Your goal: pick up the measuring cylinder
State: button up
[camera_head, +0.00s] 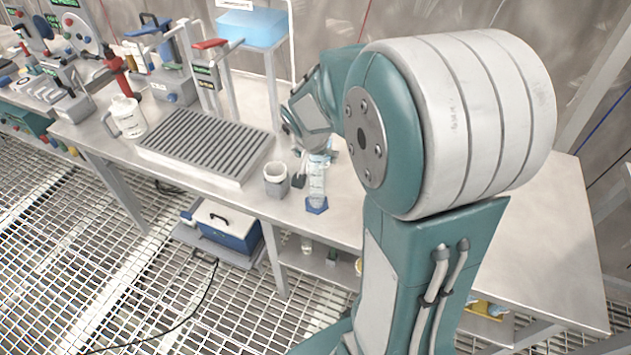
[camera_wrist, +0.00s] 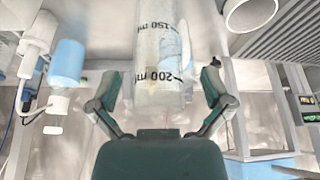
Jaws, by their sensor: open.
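The measuring cylinder (camera_head: 317,182) is clear with a blue base and stands upright on the steel table, near its front edge. In the wrist view the measuring cylinder (camera_wrist: 160,45) shows its 150 ml and 200 ml marks. My gripper (camera_wrist: 160,82) is open, with one finger on each side of the cylinder. I see gaps between the fingers and the cylinder wall. In the head view my gripper (camera_head: 308,160) is at the cylinder's upper part, partly hidden by my arm.
A grey-white cup (camera_head: 276,181) stands close to the left of the cylinder. A ribbed grey tray (camera_head: 205,146) lies farther left, with a white jug (camera_head: 127,117) beyond it. A light blue box (camera_head: 251,27) stands raised at the back. The table's right part is bare.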

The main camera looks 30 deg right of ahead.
jog(key=shift+d, duration=0.15)
jog(key=shift+c, duration=0.6)
jog(key=c, duration=0.6)
grip_shut()
jog(key=shift+r, duration=0.1)
